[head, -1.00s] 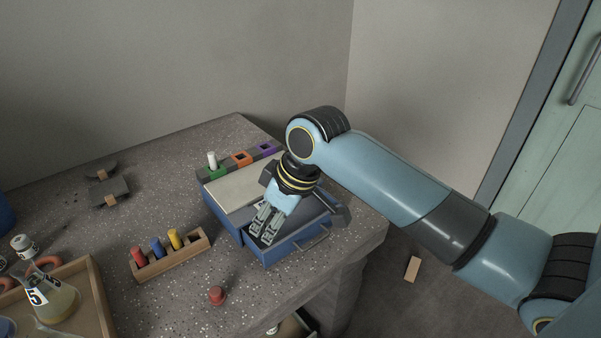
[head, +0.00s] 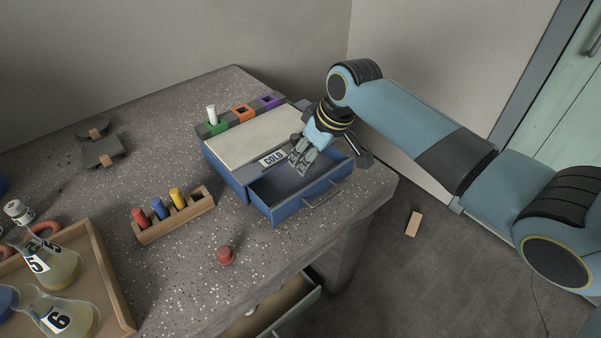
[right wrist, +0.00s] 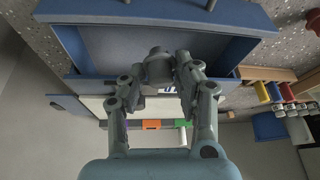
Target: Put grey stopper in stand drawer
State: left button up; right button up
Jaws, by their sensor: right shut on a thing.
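The blue stand (head: 225,178) has a COLD label and its drawer (head: 292,209) is pulled open; the visible part of the drawer floor looks bare. My right gripper (head: 298,166) is over the back of the drawer, near the label, pointing down. In the right wrist view, my right gripper (right wrist: 158,72) is shut on the grey stopper (right wrist: 157,62), a small dark grey piece between the fingertips. The open drawer (right wrist: 150,12) lies beyond it. The stopper cannot be made out clearly in the head view. My left gripper is not in view.
A wooden rack (head: 178,223) with red, blue and yellow pieces stands left of the drawer. A red stopper (head: 226,256) sits near the bench edge. A tray (head: 107,273) holds flasks at lower left. A lower drawer (head: 283,308) is open below the bench.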

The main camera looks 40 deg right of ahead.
aim_at(301, 184)
jog(key=shift+w+a+f, duration=0.4)
jog(key=shift+w+f, duration=0.15)
jog(key=shift+w, duration=0.05)
notch_tip(301, 184, down, 4)
jog(key=shift+r+b, duration=0.25)
jog(key=shift+b, duration=0.15)
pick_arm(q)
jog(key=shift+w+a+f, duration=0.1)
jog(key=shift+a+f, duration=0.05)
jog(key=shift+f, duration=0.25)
pick_arm(e)
jog(key=shift+f, duration=0.15)
jog(key=shift+f, duration=0.2)
jog(key=o, duration=0.8)
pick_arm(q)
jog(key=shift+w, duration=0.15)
